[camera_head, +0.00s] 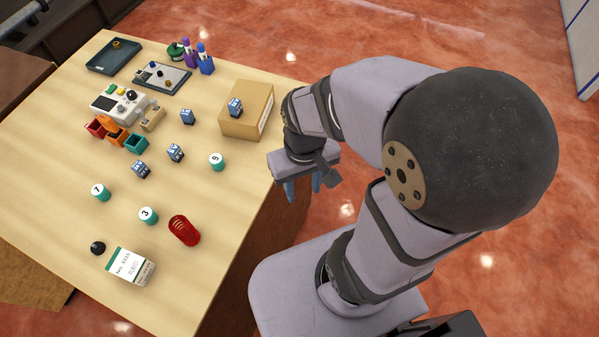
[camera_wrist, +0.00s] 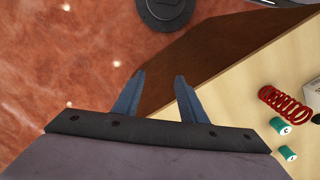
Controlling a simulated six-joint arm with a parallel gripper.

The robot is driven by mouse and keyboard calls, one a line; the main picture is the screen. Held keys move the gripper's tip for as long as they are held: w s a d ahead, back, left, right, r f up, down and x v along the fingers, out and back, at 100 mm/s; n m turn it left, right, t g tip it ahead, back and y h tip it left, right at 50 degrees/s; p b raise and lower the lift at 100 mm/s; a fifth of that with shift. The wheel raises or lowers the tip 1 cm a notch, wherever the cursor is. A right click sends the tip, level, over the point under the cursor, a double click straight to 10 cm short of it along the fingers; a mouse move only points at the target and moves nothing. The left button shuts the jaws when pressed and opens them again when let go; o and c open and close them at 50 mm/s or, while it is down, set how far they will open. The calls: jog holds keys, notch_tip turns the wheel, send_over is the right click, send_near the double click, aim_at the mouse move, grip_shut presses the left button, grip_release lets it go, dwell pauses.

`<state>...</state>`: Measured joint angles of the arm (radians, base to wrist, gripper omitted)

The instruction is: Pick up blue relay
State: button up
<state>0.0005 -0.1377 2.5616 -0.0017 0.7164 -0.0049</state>
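Several small blue relays are in the head view. One relay (camera_head: 235,107) sits on top of the cardboard box. Others stand on the table: one relay (camera_head: 187,117) left of the box, one relay (camera_head: 175,153) near the middle, and one relay (camera_head: 141,169) further left. I cannot tell which of them the task means. My gripper (camera_head: 303,190) hangs beyond the right edge of the table, to the right of all the relays. In the wrist view my gripper (camera_wrist: 158,92) has its two blue fingers apart with nothing between them. No relay shows in the wrist view.
The wooden table (camera_head: 60,150) holds a cardboard box (camera_head: 245,122) near my gripper, a red spring (camera_head: 184,230), numbered teal cylinders (camera_head: 148,215), a white carton (camera_head: 130,266), a black knob (camera_head: 98,248), coloured bins (camera_head: 136,143) and a dark tray (camera_head: 113,57). The table's left front is bare.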

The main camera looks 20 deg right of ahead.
jog(key=shift+o, duration=0.2)
jog(key=n+b, duration=0.4)
jog(key=n, duration=0.5)
send_over(174, 149)
jog(key=shift+w+a+r, duration=0.15)
jog(key=shift+r, duration=0.2)
jog(key=shift+f+p, duration=1.95)
jog(key=shift+f, duration=1.65)
jog(key=c, duration=1.1)
